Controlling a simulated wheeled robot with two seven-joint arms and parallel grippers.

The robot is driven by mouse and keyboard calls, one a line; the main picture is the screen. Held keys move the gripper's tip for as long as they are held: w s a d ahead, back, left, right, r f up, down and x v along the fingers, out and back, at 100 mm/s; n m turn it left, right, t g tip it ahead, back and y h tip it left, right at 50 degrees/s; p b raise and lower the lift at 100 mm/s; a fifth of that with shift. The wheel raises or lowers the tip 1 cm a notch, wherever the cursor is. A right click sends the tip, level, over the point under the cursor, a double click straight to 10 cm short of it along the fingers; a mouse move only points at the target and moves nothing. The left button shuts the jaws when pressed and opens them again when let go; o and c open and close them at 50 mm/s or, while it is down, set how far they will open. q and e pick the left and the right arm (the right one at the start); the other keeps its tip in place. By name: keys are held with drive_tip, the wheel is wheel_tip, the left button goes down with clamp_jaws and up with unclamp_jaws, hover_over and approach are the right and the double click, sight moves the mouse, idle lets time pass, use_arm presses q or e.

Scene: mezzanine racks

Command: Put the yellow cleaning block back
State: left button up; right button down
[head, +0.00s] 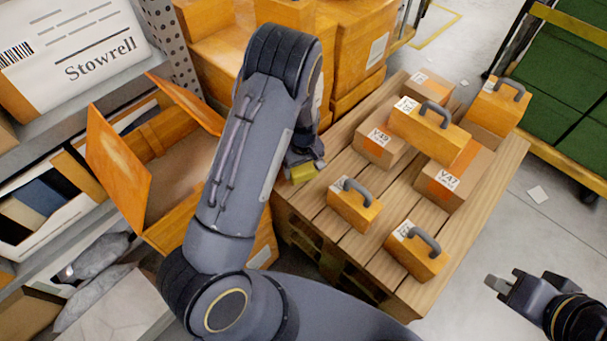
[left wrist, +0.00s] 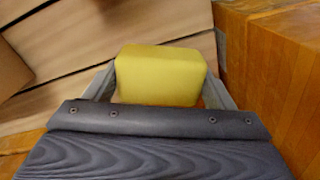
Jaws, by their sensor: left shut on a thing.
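The yellow cleaning block (left wrist: 160,75) is held between the two fingers of my left gripper (left wrist: 160,88) in the left wrist view. In the head view the yellow block (head: 302,173) shows just below the left gripper (head: 304,164), beside the left edge of the wooden pallet. My left arm hides part of the scene around it. My right gripper (head: 502,287) is at the lower right over the floor, away from the pallet. Its fingers are small in the view, and I cannot tell whether they are apart.
The wooden pallet (head: 470,245) carries several boxes with grey handles and several cartons. An open orange box (head: 118,170) stands to the left of my left arm, by grey shelves. Stacked orange boxes (head: 355,50) stand behind. A cart with green crates (head: 565,90) is at right.

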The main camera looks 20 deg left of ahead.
sight(304, 173)
use_arm(q)
drive_tip(key=shift+w+a+f, duration=0.1)
drive_tip(key=shift+w+f, duration=0.25)
drive_tip(key=shift+f, duration=0.1)
drive_tip(key=shift+w+f+b, duration=0.15)
drive_tip(key=shift+f+b, duration=0.1)
drive_tip(key=shift+f, duration=0.65)
drive_tip(key=shift+w+f+b, duration=0.1)
drive_tip(key=shift+f+b, duration=0.1)
drive_tip(key=shift+f, duration=0.65)
drive_tip(key=shift+f, duration=0.1)
drive_tip(key=o, duration=0.9)
